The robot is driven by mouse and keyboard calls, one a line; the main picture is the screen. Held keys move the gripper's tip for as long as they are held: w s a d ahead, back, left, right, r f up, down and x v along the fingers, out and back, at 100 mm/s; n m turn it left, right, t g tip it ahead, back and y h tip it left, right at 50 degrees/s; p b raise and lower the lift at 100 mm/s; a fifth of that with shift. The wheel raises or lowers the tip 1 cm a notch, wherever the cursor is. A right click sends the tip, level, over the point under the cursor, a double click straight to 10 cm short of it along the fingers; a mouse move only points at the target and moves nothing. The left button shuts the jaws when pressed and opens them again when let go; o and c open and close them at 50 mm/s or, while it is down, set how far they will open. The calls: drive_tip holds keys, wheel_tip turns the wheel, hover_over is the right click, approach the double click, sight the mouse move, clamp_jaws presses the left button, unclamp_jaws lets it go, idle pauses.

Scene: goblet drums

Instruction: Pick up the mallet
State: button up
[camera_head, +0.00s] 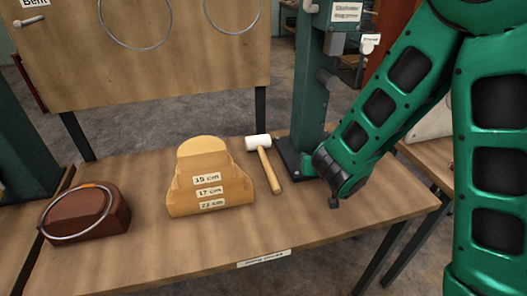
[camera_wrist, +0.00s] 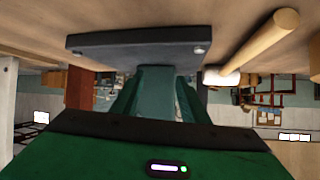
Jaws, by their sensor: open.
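The mallet lies on the wooden bench, with a white head (camera_head: 258,142) and a pale wooden handle (camera_head: 270,171) pointing toward the front edge. In the wrist view the picture is upside down, and the mallet's handle (camera_wrist: 262,45) shows at upper right with its white head lower down. My gripper (camera_head: 333,203) is open and empty, low over the bench to the right of the mallet and apart from it. Only a small dark fingertip shows in the head view; the rest of the jaws is hidden by my green arm.
A green column (camera_head: 312,85) with a dark base plate (camera_head: 291,156) stands just behind the mallet and my gripper. A stepped wooden block (camera_head: 208,197) with size labels is left of the mallet. A brown block (camera_head: 104,217) with a metal ring lies farther left. The bench front is clear.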

sight(265, 155)
drive_tip(key=a+y, duration=0.1)
drive_tip(key=a, duration=0.2)
drive_tip(key=s+a+f+n+y, duration=0.1)
drive_tip(key=a, duration=0.3)
drive_tip(key=a+n+y, duration=0.1)
drive_tip(key=a+y, duration=0.1)
drive_tip(key=a, duration=0.2)
drive_tip(key=shift+s+a+f+t, duration=0.15)
drive_tip(key=shift+s+f+t, duration=0.1)
drive_tip(key=shift+s+t, duration=0.05)
drive_tip(key=x, duration=0.4)
drive_tip(key=shift+w+a, duration=0.1)
drive_tip(key=shift+a, duration=0.15)
drive_tip(key=shift+a+r+x, duration=0.1)
drive_tip(key=shift+x, duration=1.45)
drive_tip(key=shift+a+r+x, duration=0.1)
drive_tip(key=shift+a+x, duration=0.05)
drive_tip(key=shift+x, duration=1.4)
clamp_jaws()
